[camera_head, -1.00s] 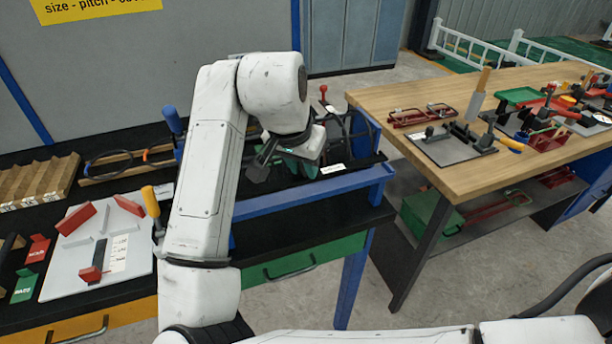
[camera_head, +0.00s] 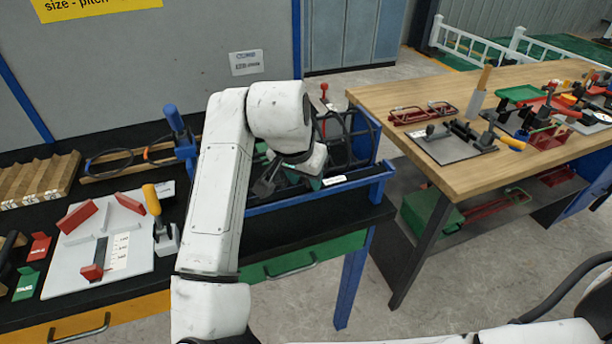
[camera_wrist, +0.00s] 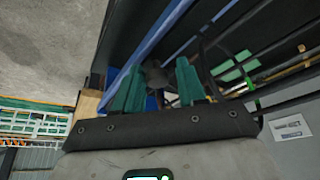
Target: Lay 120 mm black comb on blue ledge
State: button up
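My gripper (camera_wrist: 158,86) shows its two green fingers well apart in the wrist view, with no held piece clear between them. A small grey shape and blue metal lie beyond the fingertips. In the head view my gripper (camera_head: 289,184) is low over the blue frame at the right end of the black bench. The frame's long front blue rail (camera_head: 345,189) runs just in front of it; the blue edge also crosses the wrist view (camera_wrist: 150,52). I cannot tell which blue part is the ledge. Dark bars (camera_wrist: 285,82) lie right of the fingers; I cannot pick out the 120 mm black comb.
A white board (camera_head: 125,275) with red pieces lies left on the bench, beside a yellow-handled clamp (camera_head: 152,203). A blue-handled tool (camera_head: 182,140) stands behind my arm. A wooden table (camera_head: 480,175) with tools stands right, across a floor gap.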

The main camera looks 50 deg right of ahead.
jog(key=shift+s+r, duration=0.1)
jog(key=shift+s, duration=0.15)
jog(key=w+v, duration=0.1)
jog(key=v, duration=1.1)
jog(key=shift+s, duration=0.4)
